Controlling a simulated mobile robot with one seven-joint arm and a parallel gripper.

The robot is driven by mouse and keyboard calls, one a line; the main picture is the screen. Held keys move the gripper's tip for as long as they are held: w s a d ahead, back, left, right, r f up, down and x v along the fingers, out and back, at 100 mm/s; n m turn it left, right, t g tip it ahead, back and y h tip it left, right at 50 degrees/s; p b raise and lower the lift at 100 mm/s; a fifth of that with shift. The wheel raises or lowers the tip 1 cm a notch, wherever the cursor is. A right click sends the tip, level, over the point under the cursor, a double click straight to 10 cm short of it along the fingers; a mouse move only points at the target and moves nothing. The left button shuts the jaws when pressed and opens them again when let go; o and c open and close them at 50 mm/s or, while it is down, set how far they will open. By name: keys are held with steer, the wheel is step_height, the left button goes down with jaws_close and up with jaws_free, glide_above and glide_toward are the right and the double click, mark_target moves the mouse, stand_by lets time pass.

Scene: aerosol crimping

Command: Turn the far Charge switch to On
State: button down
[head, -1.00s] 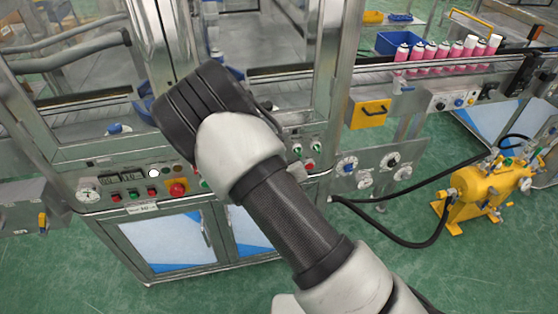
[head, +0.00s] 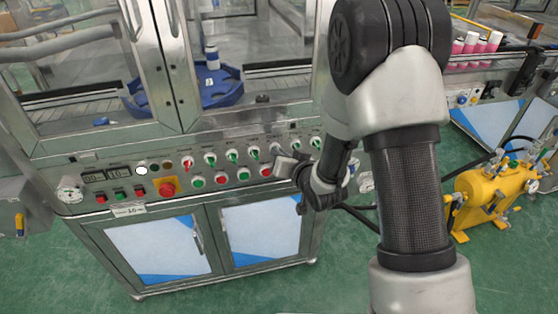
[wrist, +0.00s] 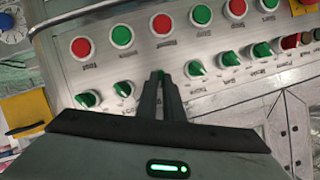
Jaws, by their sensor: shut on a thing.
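The machine's control panel (head: 120,170) carries a row of switches above a row of red and green push buttons. My gripper (wrist: 160,76) points at the panel and is shut on a green switch (wrist: 162,73); the fingers hide most of its knob. A green switch stands on each side of it, one nearer (wrist: 125,90) and one (wrist: 196,68). The labels are too small and inverted to read, so I cannot confirm which is Charge. In the head view my gripper (head: 280,166) is at the right part of the panel, partly hidden by my arm.
A red button (wrist: 161,25) sits close to the fingertips. A yellow pump (head: 490,195) with hoses is at the right.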

steer(key=shift+d+f+m+b, duration=0.1)
steer(key=shift+m+b, duration=0.2)
steer(key=shift+m, duration=0.1)
stand_by(0.3)
steer(key=c, duration=1.9)
jaws_free()
steer(key=shift+s, duration=0.1)
steer(key=p+v, duration=1.5)
steer(key=v, duration=0.2)
steer(key=shift+d+p, duration=0.25)
steer(key=shift+p, duration=0.15)
